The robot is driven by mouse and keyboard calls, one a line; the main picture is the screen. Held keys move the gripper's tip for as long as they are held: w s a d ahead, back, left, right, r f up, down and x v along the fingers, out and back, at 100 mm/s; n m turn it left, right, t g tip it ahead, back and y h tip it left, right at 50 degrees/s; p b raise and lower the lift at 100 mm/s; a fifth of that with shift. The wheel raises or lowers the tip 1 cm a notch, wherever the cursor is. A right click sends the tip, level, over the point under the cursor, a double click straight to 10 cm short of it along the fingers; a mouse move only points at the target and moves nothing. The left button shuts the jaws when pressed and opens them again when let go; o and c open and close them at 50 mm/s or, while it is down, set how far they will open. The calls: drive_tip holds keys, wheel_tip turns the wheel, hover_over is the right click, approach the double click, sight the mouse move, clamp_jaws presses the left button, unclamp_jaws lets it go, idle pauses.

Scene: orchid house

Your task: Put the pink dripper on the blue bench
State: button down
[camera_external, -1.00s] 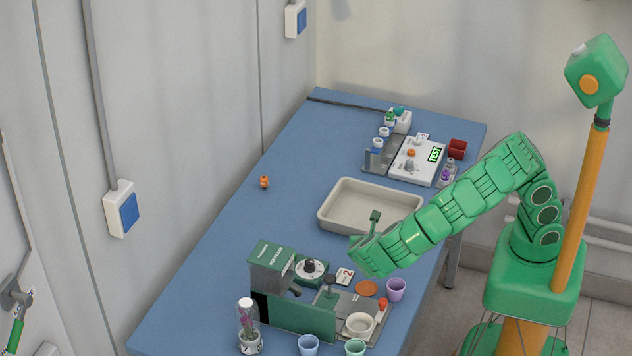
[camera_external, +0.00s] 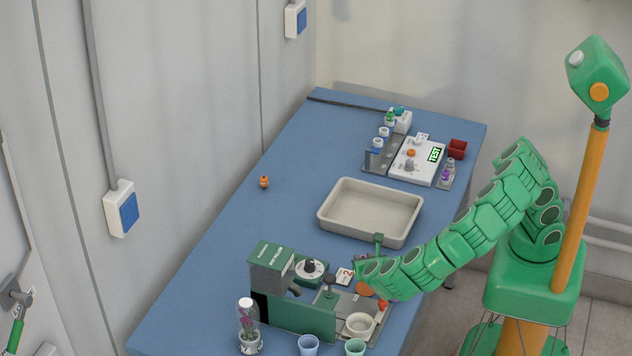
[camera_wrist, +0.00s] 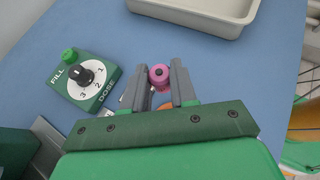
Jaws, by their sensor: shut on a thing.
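The pink dripper (camera_wrist: 158,76) is between the two dark fingers of my gripper (camera_wrist: 158,88) in the wrist view. The fingers are shut on it, and its round end with a dark centre faces the camera. The blue bench (camera_external: 295,190) runs from front to back in the external view. Its surface also fills much of the wrist view (camera_wrist: 215,65). My gripper (camera_external: 362,272) is over the near part of the bench, beside the green dosing machine. I cannot tell how high the dripper is above the bench. The dripper is not clearly visible in the external view.
A beige tray (camera_external: 328,217) lies beyond my gripper. The green machine (camera_external: 305,318) with its dose dial (camera_wrist: 85,78) stands to the left. Several cups, including a blue cup (camera_external: 308,345), stand at the near edge. The bench left of the tray is mostly clear.

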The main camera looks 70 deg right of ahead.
drive_tip(key=shift+f, duration=2.05)
drive_tip(key=shift+f, duration=0.1)
drive_tip(key=c, duration=0.9)
unclamp_jaws()
drive_tip(key=v, duration=1.2)
drive_tip(key=shift+s, duration=0.1)
